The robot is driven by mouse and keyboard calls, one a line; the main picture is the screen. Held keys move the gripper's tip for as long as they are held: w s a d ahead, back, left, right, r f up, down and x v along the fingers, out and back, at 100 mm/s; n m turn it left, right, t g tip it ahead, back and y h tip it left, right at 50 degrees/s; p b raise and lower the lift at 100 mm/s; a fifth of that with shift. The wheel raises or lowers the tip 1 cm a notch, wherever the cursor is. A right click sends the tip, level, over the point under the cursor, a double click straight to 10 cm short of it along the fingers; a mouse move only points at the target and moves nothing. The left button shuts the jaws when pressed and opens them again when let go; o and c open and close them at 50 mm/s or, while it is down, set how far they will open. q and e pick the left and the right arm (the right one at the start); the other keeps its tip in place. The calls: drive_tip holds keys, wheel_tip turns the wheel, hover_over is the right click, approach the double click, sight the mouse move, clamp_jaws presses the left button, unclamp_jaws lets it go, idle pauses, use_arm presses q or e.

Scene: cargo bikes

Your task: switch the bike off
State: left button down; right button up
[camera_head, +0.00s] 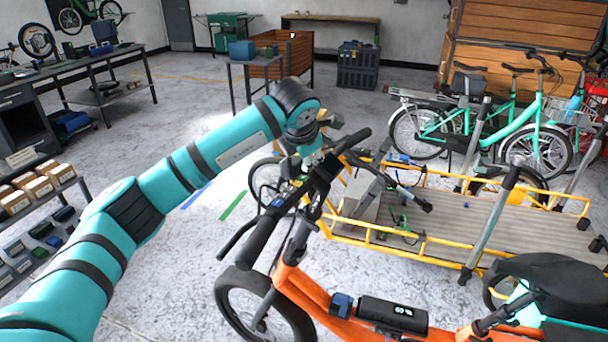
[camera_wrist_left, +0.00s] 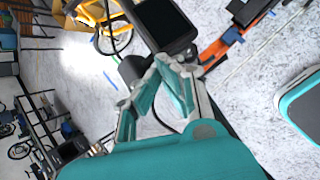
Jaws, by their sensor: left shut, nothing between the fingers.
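The orange bike (camera_head: 330,310) stands in front of me with black handlebars (camera_head: 262,232). A dark display (camera_head: 326,172) sits on the handlebar; in the left wrist view its dark screen (camera_wrist_left: 164,22) is close ahead of the fingers. A black battery box (camera_head: 392,315) with small lit marks lies on the orange frame. My left gripper (camera_head: 314,156) is at the handlebar beside the display, shut and empty. In the left wrist view its fingertips (camera_wrist_left: 160,70) are just below the display's edge; whether they touch is unclear. My right gripper is not in view.
A yellow-framed cargo bed (camera_head: 470,252) lies just behind the bike. Green bikes (camera_head: 480,125) stand at the back right. A workbench (camera_head: 75,62) and a shelf of boxes (camera_head: 38,188) are on the left. The floor between is mostly clear.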

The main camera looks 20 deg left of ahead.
sight(309, 178)
use_arm(q)
drive_tip(key=shift+w+r+p, duration=0.1)
drive_tip(key=shift+r+p, duration=1.15)
drive_tip(key=shift+r, duration=1.35)
